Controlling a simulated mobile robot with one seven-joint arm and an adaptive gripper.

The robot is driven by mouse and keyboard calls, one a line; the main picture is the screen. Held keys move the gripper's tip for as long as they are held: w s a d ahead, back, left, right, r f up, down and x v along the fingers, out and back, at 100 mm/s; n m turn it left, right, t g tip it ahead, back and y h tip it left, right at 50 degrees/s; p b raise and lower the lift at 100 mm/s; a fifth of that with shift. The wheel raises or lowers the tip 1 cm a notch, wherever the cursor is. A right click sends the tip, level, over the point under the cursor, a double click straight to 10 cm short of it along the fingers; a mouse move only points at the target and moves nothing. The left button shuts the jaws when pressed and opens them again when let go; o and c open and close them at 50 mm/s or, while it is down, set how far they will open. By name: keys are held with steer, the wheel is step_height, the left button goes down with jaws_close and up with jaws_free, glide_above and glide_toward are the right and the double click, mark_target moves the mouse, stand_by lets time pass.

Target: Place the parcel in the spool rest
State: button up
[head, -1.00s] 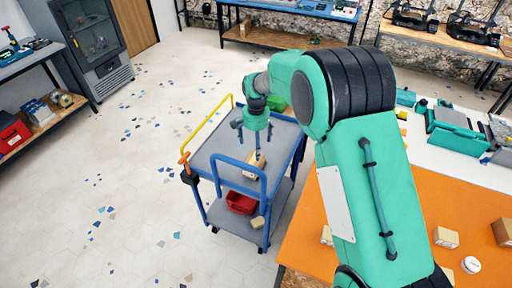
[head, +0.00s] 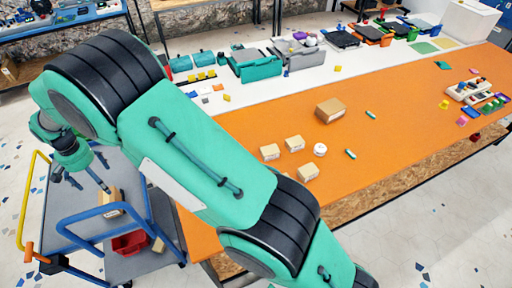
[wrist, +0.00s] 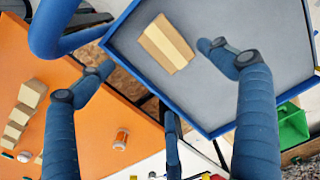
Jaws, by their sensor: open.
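A cardboard parcel (head: 110,202) with a pale tape band lies on the grey top tray of the blue-railed cart (head: 80,205). It also shows in the wrist view (wrist: 166,44), near the tray's edge. My gripper (head: 88,178) is over the cart, above the parcel. In the wrist view its blue fingers (wrist: 158,68) are spread wide with nothing between them, and the parcel appears beyond them, apart from them. I cannot tell which thing is the spool rest.
An orange and white table (head: 390,110) stands right of the cart, with several cardboard boxes (head: 330,110) and a white round item (head: 320,150). A red bin (head: 130,243) is on the cart's lower shelf. A green bin (wrist: 293,125) shows in the wrist view.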

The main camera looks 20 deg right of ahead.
steer(key=d+r+t, duration=0.1)
steer(key=d+r, duration=1.4)
steer(key=r, duration=0.1)
steer(key=s+d+r+t+y, duration=0.1)
steer(key=s+d+r, duration=0.3)
steer(key=d+r, duration=0.3)
steer(key=s+d+r+t, duration=0.1)
steer(key=s+d+r, duration=0.35)
steer(key=d, duration=0.45)
steer(key=s+d+r+t, duration=0.1)
steer(key=s+d+r, duration=0.4)
steer(key=s+d, duration=0.85)
steer(key=s+d+f, duration=0.1)
steer(key=s+d, duration=0.3)
steer(key=s, duration=0.2)
steer(key=s+d+f+t+h, duration=0.1)
steer(key=s+d, duration=0.3)
steer(key=s, duration=0.3)
steer(key=shift+f+t, duration=0.15)
steer(key=shift+t, duration=0.15)
